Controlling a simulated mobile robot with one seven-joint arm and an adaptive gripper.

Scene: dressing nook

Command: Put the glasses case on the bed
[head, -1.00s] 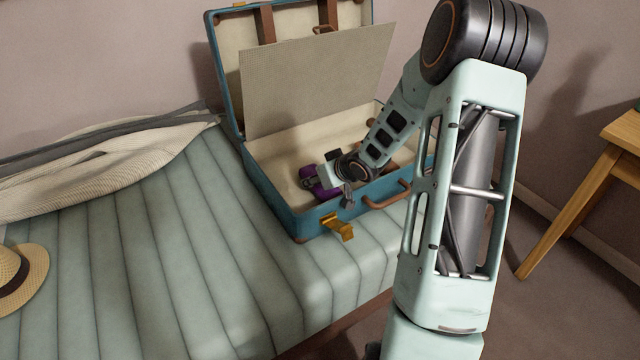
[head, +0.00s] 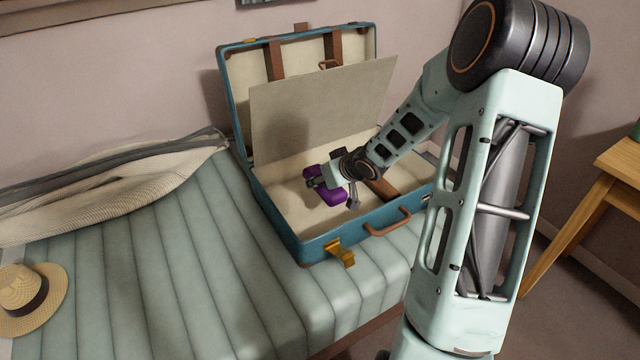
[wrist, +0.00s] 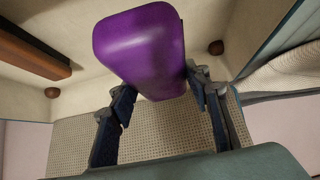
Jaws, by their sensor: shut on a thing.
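The glasses case is a rounded purple box (head: 332,197). It also shows large in the wrist view (wrist: 143,48), between the two fingers. My gripper (head: 325,183) is shut on it, over the inside of the open blue suitcase (head: 318,243). Part of the case is hidden by the gripper in the head view. I cannot tell how far the case is above the suitcase floor. The bed (head: 180,265) has a pale green, channelled cover, and the suitcase stands on it.
A straw hat (head: 30,295) lies at the bed's left edge. A cream and grey blanket (head: 110,190) lies along the wall. The bed between hat and suitcase is clear. The suitcase's raised lid (head: 245,95) and tilted panel (head: 315,110) stand behind the gripper. A wooden table (head: 610,185) is at right.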

